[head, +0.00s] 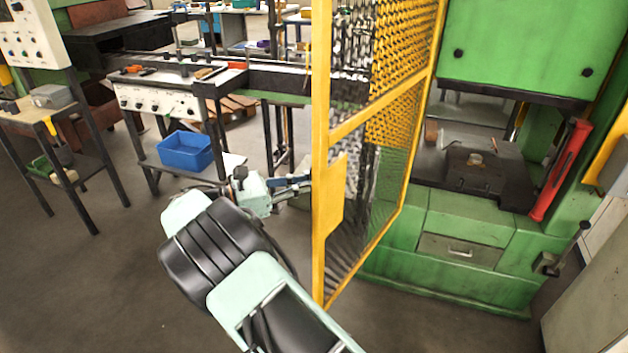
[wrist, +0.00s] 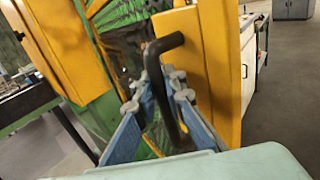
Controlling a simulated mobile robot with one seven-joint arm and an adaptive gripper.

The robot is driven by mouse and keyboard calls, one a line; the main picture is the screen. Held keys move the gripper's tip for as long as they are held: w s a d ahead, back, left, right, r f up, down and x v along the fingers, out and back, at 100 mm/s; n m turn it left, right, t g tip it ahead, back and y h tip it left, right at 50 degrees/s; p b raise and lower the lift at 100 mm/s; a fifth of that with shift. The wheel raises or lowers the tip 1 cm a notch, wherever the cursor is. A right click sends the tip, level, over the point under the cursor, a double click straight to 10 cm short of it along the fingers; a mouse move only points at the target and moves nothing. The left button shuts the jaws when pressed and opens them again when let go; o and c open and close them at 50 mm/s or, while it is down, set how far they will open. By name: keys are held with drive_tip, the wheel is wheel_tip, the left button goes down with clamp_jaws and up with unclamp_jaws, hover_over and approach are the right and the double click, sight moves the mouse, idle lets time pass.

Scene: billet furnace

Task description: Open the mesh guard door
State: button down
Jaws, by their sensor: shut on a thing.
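The mesh guard door (head: 332,128) has a yellow frame with metal mesh and stands out from the green press, swung open at an angle. In the wrist view, its yellow frame (wrist: 228,75) carries a black bar handle (wrist: 164,88). My gripper (head: 300,186) is at the door's left edge in the head view. In the wrist view, my gripper (wrist: 166,92) has its blue-grey fingers on both sides of the handle, shut on it. In the head view the handle is hidden.
The green press (head: 465,215) with a dark bed (head: 487,172) stands to the right of the door. A workbench (head: 160,100) with a blue bin (head: 186,151) below stands behind on the left. A small side table (head: 38,108) is at far left. The floor at the lower left is clear.

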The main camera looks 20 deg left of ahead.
drive_tip(key=shift+r, duration=0.1)
drive_tip(key=c, duration=2)
unclamp_jaws()
drive_tip(key=v, duration=1.2)
drive_tip(key=shift+d, duration=0.1)
